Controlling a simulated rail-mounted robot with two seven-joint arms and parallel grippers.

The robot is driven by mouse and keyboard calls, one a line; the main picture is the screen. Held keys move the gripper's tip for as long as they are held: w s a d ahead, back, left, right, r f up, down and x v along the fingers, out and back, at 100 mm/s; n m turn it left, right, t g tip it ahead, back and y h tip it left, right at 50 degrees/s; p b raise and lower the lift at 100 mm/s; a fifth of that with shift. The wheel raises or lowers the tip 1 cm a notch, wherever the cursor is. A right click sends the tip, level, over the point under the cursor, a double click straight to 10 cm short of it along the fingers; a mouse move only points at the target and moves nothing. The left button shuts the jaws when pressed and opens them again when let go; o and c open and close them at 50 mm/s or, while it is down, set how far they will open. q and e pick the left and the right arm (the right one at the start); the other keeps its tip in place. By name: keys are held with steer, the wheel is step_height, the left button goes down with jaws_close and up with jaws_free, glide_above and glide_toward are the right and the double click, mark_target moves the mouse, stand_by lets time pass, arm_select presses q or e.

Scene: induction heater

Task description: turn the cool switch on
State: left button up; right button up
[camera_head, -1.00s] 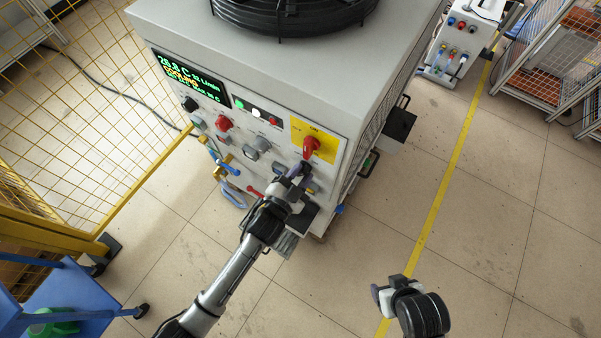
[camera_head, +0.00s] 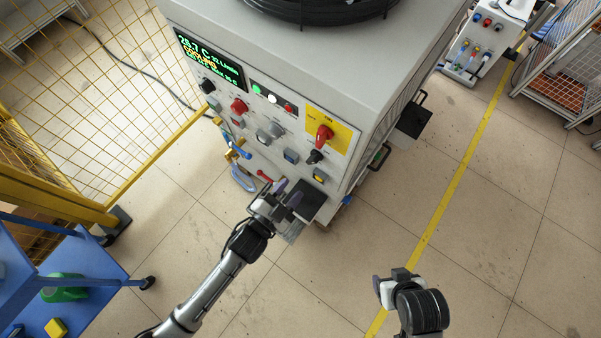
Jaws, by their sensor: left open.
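The grey heater cabinet (camera_head: 300,70) carries a front panel of knobs and buttons. Its labels are too small to read, so I cannot tell for certain which is the cool switch. A red rotary switch (camera_head: 325,133) sits on a yellow plate, with a black knob (camera_head: 315,157) just below it. The display (camera_head: 209,60) shows green and yellow text with the word COOLING. My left gripper (camera_head: 288,193) is open and empty in front of the lower panel, below the black knob and apart from it. My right gripper (camera_head: 383,286) hangs over the floor, away from the cabinet; its jaw opening is unclear.
A red knob (camera_head: 239,105), grey knobs and small lamps share the panel. Blue and yellow pipe fittings (camera_head: 236,148) stick out at its left. A yellow mesh fence (camera_head: 90,110) and blue cart (camera_head: 80,265) stand left.

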arm_select(q)
steer(key=shift+v, duration=1.9)
